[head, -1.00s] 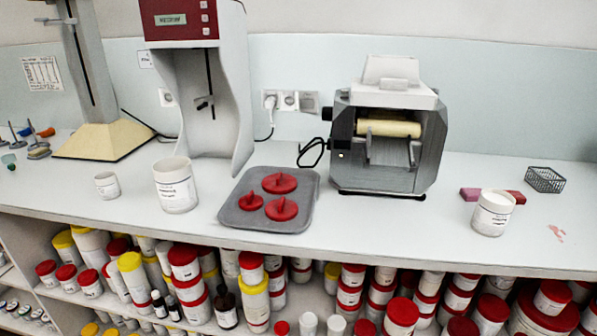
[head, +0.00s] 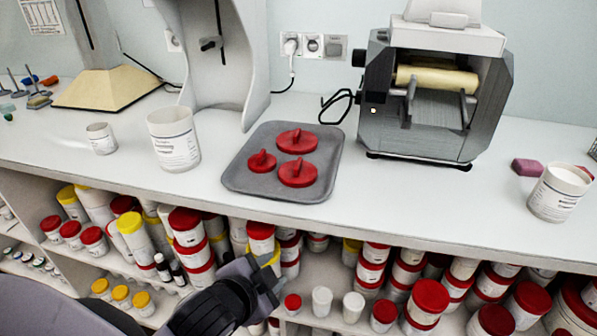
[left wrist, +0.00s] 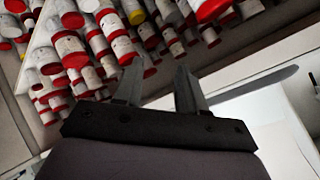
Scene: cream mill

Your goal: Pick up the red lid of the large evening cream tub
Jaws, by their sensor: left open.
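Three red lids with raised grips lie on a grey tray (head: 235,181): a back lid (head: 297,138), a front right lid (head: 298,176) and a smaller left lid (head: 262,162). I cannot tell from labels which lid belongs to the large evening cream tub. Open white tubs stand on the counter: a larger one (head: 173,140) left of the tray, a small one (head: 101,139) further left, and one (head: 558,193) at the right. My left gripper (head: 262,277) is open and empty, in front of the shelves, below the tray. Its two fingers also show in the left wrist view (left wrist: 158,78). My right gripper is not in view.
The counter edge (head: 400,232) lies between my left gripper and the tray. Shelves below hold many red- and yellow-lidded tubs (head: 427,303). A roller mill (head: 425,110) stands behind the tray to the right, a grey stand (head: 240,60) behind it.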

